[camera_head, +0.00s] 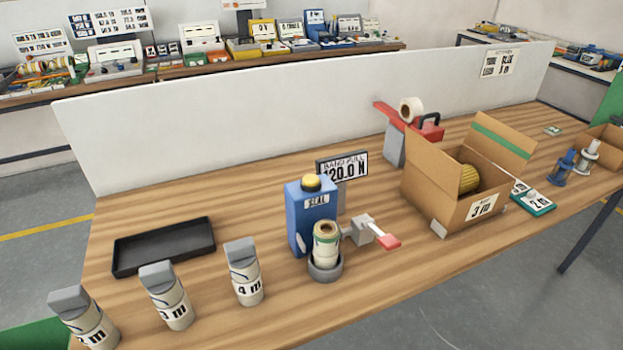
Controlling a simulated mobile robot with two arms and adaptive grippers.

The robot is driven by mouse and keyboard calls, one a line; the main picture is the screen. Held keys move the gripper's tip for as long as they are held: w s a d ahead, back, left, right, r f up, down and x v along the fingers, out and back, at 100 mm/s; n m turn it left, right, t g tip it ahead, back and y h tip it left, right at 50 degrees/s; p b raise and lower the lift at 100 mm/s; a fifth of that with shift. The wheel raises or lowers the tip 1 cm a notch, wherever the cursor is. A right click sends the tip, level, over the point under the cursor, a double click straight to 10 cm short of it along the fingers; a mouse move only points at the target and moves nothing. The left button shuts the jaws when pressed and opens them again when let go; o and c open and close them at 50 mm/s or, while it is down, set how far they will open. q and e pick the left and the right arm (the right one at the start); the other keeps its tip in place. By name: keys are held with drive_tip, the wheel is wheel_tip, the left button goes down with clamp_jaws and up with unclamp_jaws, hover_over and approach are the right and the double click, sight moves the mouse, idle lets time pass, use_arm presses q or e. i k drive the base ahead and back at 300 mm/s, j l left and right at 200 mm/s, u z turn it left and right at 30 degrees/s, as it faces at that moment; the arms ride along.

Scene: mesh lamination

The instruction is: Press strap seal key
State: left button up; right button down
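The strap sealer is a blue box (306,225) with a "SEAL" label and a round yellow key (312,182) on its top. It stands upright in the middle of the wooden table. A display sign (343,168) behind it reads "BAND PULL 120.0 N". In front of it, a rolled mesh (325,243) stands in a grey round cup (325,269). A grey lever block with a red handle (388,242) sits to the right of the roll. Neither of my grippers shows in the head view.
A black tray (165,258) lies at the left. Several capped rolls (244,272) stand along the front left. An open cardboard box (430,198) labelled "3 m" and a red tape dispenser (430,131) are at the right. A white partition (200,133) closes the back.

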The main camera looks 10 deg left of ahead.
sight(310, 180)
drive_tip(key=i+l+u, duration=0.15)
drive_tip(key=u, duration=0.35)
drive_tip(key=l+u, duration=0.45)
drive_tip(key=i+l+u, duration=0.15)
drive_tip(key=l, duration=0.65)
drive_tip(key=l+u, duration=0.15)
drive_tip(key=l, duration=0.65)
drive_tip(key=i, duration=0.05)
